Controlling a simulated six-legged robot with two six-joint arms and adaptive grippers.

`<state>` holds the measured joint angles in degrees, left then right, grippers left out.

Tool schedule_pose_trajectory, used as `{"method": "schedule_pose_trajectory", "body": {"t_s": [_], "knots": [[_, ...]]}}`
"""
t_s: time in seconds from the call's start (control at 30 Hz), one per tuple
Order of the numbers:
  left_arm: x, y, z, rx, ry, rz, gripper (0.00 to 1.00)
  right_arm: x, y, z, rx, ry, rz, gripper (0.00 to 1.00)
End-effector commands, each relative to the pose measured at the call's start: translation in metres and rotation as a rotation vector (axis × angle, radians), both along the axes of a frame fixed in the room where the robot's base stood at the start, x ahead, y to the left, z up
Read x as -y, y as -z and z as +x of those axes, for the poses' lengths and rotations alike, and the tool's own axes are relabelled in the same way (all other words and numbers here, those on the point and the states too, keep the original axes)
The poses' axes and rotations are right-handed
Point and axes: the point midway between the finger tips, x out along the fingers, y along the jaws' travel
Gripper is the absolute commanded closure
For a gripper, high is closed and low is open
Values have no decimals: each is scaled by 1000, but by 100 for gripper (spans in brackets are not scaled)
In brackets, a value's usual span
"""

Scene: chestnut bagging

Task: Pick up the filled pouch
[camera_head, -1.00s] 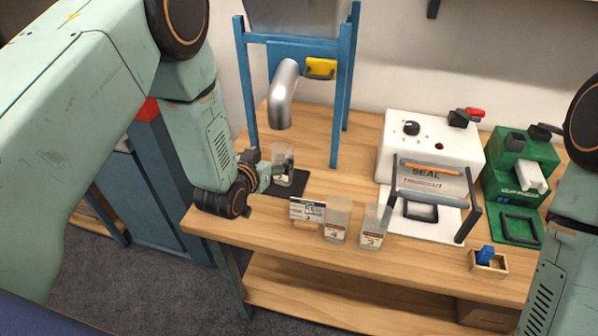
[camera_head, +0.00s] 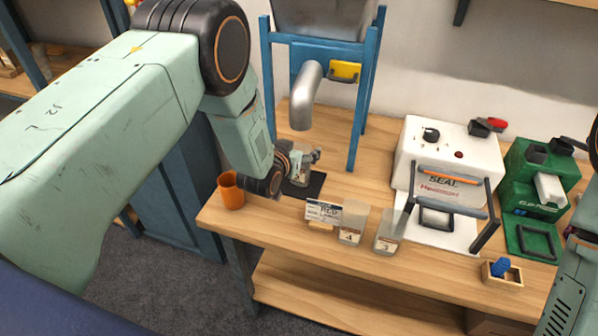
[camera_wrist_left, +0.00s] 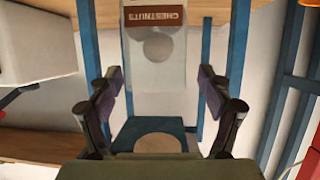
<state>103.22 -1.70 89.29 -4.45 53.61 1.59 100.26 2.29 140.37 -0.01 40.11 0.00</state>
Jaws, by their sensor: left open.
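The clear pouch (camera_wrist_left: 157,70) with a brown CHESTNUTS label appears upside down in the left wrist view. A grey round shape shows in or through it; its contents cannot be told. In the head view it is mostly hidden behind my left gripper (camera_head: 312,157), at the black mat (camera_head: 314,186) below the metal spout. My left gripper is open, with its fingers (camera_wrist_left: 158,95) spread left and right of the pouch's lower part in the wrist picture. I cannot see either finger touching it. My right gripper is out of view; only my right arm shows at the right edge.
Two clear labelled pouches (camera_head: 352,222) (camera_head: 388,232) and a small sign (camera_head: 322,211) stand near the table's front edge. An orange cup (camera_head: 231,190) stands at the left corner. The blue frame (camera_head: 356,125) holds the spout (camera_head: 306,95). The white sealer (camera_head: 437,165) and green machine (camera_head: 530,185) are right.

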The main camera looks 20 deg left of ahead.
Motion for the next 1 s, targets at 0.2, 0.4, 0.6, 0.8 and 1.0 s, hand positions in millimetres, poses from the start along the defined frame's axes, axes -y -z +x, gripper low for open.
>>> {"method": "schedule_pose_trajectory", "body": {"t_s": [0.2, 0.4, 0.6, 0.8, 1.0], "knots": [[1, 0, 0, 0, 1, 1, 21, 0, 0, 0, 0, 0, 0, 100], [1, 0, 0, 0, 1, 0, 38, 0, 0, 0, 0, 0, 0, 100], [1, 0, 0, 0, 1, 0, 55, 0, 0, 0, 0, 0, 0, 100], [1, 0, 0, 0, 1, 0, 72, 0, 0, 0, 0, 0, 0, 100], [1, 0, 0, 0, 1, 0, 89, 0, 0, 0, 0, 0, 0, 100]]}}
